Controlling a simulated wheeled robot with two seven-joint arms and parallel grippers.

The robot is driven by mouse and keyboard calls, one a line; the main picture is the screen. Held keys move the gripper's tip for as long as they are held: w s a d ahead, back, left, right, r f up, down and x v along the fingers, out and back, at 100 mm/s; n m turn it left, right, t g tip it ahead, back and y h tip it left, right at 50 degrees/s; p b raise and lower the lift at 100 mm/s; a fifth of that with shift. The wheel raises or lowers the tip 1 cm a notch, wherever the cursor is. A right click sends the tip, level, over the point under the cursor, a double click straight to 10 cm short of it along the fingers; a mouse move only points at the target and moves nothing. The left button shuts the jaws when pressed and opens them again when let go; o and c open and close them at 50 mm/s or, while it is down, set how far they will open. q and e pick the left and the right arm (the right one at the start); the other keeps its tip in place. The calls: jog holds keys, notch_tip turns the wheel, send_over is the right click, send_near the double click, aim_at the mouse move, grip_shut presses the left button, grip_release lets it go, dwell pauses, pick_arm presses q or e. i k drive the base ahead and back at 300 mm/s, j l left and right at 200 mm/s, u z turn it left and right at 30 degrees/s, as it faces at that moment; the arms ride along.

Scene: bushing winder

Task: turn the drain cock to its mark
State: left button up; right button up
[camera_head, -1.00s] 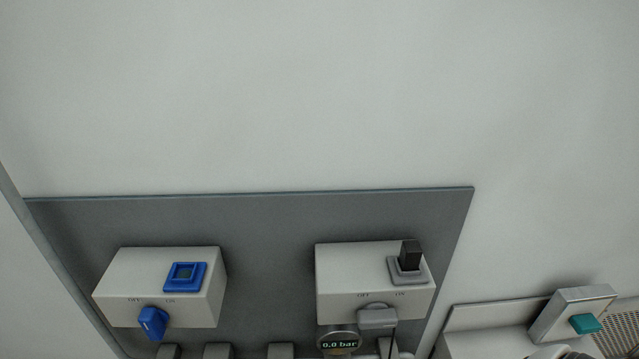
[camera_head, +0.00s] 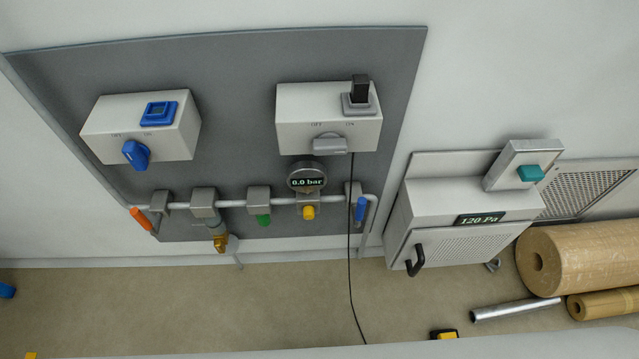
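A horizontal pipe (camera_head: 232,203) runs along the bottom of the grey panel (camera_head: 240,60), with several fittings on it. They include an orange lever (camera_head: 142,219) at the left end, a brass fitting (camera_head: 220,243) hanging below a grey block, a green knob (camera_head: 263,220), a yellow knob (camera_head: 308,212) under the gauge, and a blue lever (camera_head: 361,208) at the right. Which one is the drain cock is not labelled, though the brass fitting hangs lowest. No mark is legible at this size. Neither gripper is in view.
The gauge (camera_head: 307,177) reads 0.0 bar. Two switch boxes (camera_head: 188,137) (camera_head: 290,110) sit above the pipe. A thin black cable (camera_head: 350,270) hangs to the floor. At right are a cabinet (camera_head: 440,215) reading 120 Pa, brown rolls (camera_head: 590,255) and a metal tube (camera_head: 515,308).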

aim_at(218, 245)
jog(key=u, duration=1)
